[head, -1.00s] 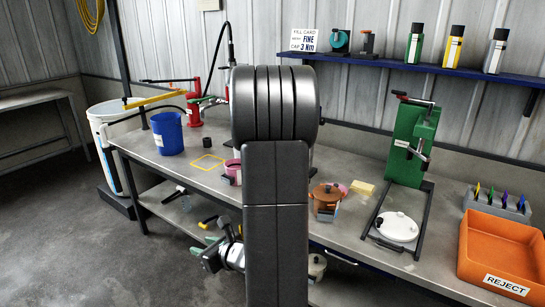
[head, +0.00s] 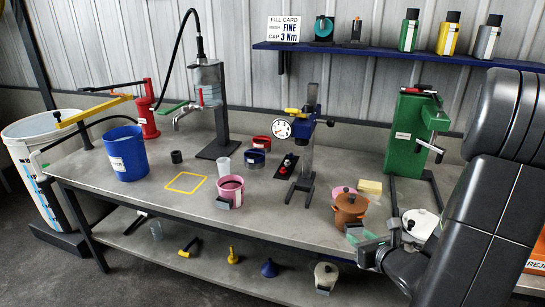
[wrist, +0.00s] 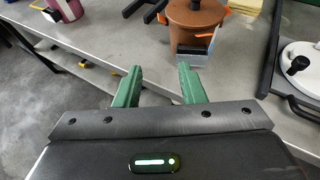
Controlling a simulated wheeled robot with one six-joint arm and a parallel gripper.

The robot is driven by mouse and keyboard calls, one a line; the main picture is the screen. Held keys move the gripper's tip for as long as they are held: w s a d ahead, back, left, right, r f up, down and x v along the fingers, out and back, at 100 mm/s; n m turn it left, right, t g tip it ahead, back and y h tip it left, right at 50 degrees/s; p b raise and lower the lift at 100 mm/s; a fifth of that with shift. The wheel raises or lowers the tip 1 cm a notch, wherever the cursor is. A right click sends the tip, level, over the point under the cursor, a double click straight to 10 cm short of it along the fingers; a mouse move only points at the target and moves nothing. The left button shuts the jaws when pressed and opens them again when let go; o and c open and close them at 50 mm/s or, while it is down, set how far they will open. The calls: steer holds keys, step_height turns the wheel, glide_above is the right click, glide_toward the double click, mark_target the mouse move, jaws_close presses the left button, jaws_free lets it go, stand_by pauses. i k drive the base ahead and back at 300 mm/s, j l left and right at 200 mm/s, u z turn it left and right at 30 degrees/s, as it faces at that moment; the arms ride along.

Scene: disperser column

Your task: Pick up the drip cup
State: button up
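No vessel is labelled as the drip cup that I can read, so I cannot tell which it is. A pink cup (head: 230,190) with dark contents and a grey block on its front stands at the bench's front edge. A small clear cup (head: 224,165) and a small black cup (head: 176,157) stand behind it. A brown lidded pot (head: 349,210) with a grey block stands to the right. My gripper (wrist: 158,72) has its green fingers apart and empty, just short of the brown pot (wrist: 196,22). In the head view, my gripper (head: 362,240) is low beside this pot.
A blue bucket (head: 126,155), a tap column (head: 216,110), a gauge stand (head: 305,140) and a green press (head: 408,135) stand on the bench (head: 265,205). A yellow outline (head: 185,183) encloses bare bench. A lower shelf (head: 205,275) holds several small things.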

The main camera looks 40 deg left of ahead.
mark_target(224, 168)
steer(key=j+z, duration=0.15)
steer(key=j, duration=0.25)
steer(key=k+j+z, duration=0.15)
steer(key=j, duration=0.3)
steer(key=j+z, duration=0.15)
steer(key=j, duration=0.25)
steer(key=k+j+z, duration=0.15)
steer(key=j, duration=0.25)
steer(key=k+j+z, duration=0.15)
steer(key=j, duration=0.2)
steer(key=k+j+z, duration=0.15)
steer(key=j, duration=0.25)
steer(key=k+j, duration=0.15)
steer(key=j, duration=0.15)
steer(key=k+j, duration=0.15)
steer(key=j, duration=0.2)
steer(key=k+j, duration=0.1)
steer(key=j, duration=0.2)
steer(key=k+j, duration=0.15)
steer(key=j, duration=0.2)
